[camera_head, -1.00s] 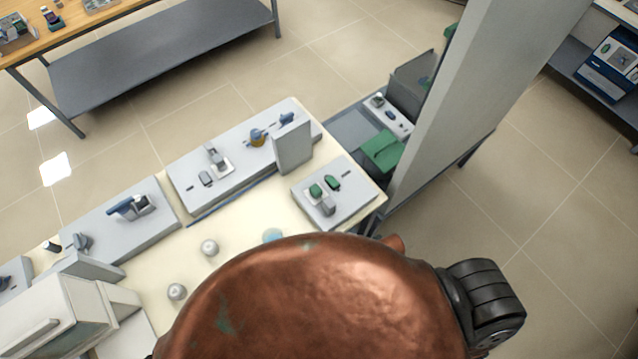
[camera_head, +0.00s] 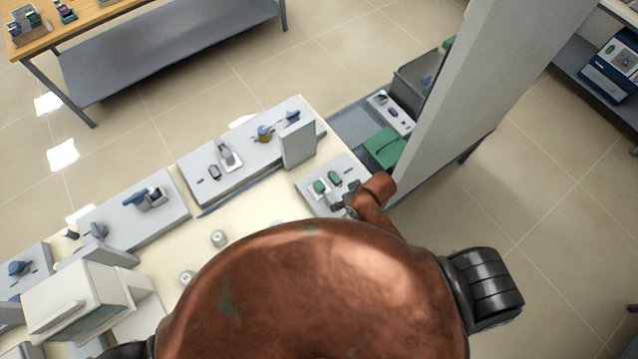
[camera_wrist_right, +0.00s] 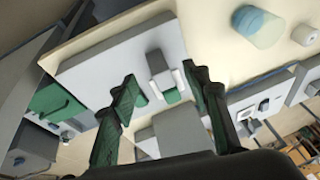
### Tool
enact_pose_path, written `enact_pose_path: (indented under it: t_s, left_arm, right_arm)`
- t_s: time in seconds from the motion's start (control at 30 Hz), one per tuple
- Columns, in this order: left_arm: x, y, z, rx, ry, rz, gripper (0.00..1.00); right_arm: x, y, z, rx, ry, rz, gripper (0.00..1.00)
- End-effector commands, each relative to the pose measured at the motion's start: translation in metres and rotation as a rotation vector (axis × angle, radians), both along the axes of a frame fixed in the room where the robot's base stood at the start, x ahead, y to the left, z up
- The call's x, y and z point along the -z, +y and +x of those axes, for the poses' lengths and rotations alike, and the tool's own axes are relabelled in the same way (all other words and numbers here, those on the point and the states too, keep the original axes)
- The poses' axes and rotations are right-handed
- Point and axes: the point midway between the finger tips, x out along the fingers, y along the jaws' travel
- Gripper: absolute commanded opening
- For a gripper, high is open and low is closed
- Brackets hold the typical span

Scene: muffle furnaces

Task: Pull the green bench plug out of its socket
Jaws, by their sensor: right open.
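The green bench plug (camera_head: 319,187) sits in its socket on a pale grey panel (camera_head: 344,164) at the bench's right end. A second green part (camera_head: 335,177) is beside it on the same panel. My right gripper (camera_head: 350,197) is low over the panel's right side, close to the plug. In the right wrist view, my right gripper (camera_wrist_right: 160,75) is open and empty. A grey body with a white plate and a green part (camera_wrist_right: 172,97) shows between its fingers; whether they touch it is unclear. My left gripper is not in view.
Other grey panels (camera_head: 135,215) with plugs line the bench. A thick grey pillar (camera_head: 485,95) rises at the right. Small round pots (camera_head: 218,238) stand on the bench's cream top.

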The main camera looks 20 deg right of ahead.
Motion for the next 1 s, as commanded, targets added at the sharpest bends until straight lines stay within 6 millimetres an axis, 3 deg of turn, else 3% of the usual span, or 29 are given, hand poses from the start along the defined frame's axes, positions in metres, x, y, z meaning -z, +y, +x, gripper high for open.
enact_pose_path:
  t_s: [0.3,0.43,0.57,0.73,1.0]
  left_arm:
    - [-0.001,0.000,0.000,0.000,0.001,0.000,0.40]
    - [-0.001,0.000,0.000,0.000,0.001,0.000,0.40]
    - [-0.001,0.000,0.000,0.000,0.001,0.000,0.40]
    - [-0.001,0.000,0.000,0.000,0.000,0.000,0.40]
    - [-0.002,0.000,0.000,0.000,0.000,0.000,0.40]
  right_arm:
    - [0.007,0.063,0.045,-0.131,0.074,0.004,0.43]
    - [0.012,0.080,0.068,-0.174,0.135,-0.042,0.43]
    - [0.016,0.078,0.092,-0.176,0.196,-0.117,0.43]
    - [0.015,0.060,0.118,-0.139,0.249,-0.206,0.43]
    - [0.024,0.050,0.129,-0.109,0.274,-0.244,0.43]
